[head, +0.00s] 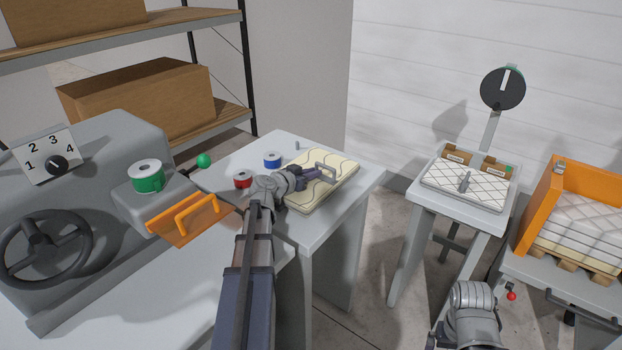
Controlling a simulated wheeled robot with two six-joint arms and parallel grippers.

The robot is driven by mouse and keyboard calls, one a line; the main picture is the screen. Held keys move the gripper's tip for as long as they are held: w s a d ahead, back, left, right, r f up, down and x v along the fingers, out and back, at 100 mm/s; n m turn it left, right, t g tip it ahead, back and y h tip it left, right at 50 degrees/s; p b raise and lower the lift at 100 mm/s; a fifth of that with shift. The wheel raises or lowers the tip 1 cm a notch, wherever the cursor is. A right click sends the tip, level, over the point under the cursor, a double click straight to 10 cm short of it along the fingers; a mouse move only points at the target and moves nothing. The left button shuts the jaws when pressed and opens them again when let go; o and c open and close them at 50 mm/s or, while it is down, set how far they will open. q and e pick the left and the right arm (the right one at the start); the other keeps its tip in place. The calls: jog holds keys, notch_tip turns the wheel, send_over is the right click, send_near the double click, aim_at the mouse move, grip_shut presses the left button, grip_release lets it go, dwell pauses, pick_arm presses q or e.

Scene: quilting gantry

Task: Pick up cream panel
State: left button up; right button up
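The cream panel (338,190) lies flat on the grey table in the middle of the head view, with dark wavy lines across its top. My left arm reaches in from below, and its gripper (326,172) is over the panel's upper left part. The wrist hides the panel's left corner. I cannot tell whether the fingers touch the panel or whether they are open or shut. My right arm shows only as a wrist part at the lower right; its gripper is not seen.
Red (243,179) and blue (272,160) spools stand left of the panel. A grey machine (95,200) with a green spool (147,176) and orange handle (190,219) stands further left. A small table (425,197) holds a white quilted panel (464,187); an orange crate (540,205) is far right.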

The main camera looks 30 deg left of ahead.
pick_arm(q)
grip_shut()
dwell(0.8)
jog(key=shift+r, duration=0.1)
jog(key=shift+r+p, duration=0.4)
jog(key=shift+p, duration=0.1)
jog(key=r+p, duration=0.1)
jog(key=d+r+p, duration=0.1)
jog(key=shift+s+r+p, duration=0.1)
jog(key=shift+r+p, duration=0.25)
jog(key=shift+r, duration=0.05)
jog(key=s+d, duration=0.1)
jog(key=d, duration=1.6)
jog(key=shift+s, duration=0.15)
